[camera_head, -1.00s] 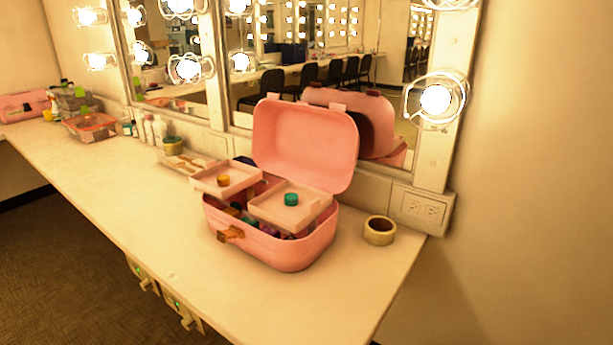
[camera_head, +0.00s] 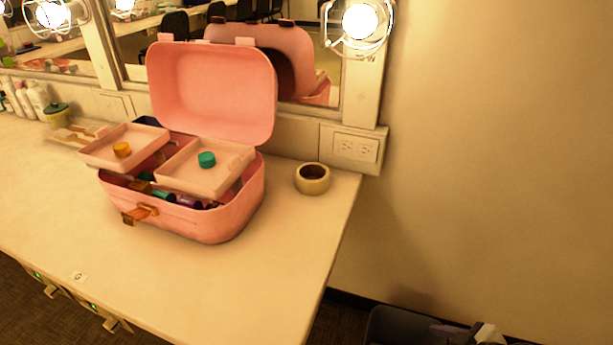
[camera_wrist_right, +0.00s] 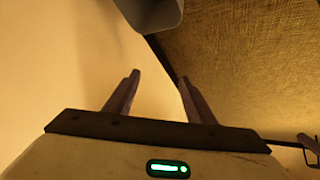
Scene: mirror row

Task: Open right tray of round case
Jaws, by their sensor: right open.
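The pink round case (camera_head: 213,224) stands on the counter with its lid (camera_head: 212,88) raised against the mirror. Coloured items show in the case below the trays. In the right wrist view my right gripper (camera_wrist_right: 159,76) is open, with nothing between its fingers; the case is not in that view. My left gripper is in neither current view.
A tape roll (camera_head: 312,179) stands right of the case, below a wall outlet (camera_head: 355,147). Bottles (camera_head: 36,97) and a green-lidded jar (camera_head: 57,114) stand at the left. The counter (camera_head: 240,285) is clear in front of the case. A dark shape is cut off at bottom right.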

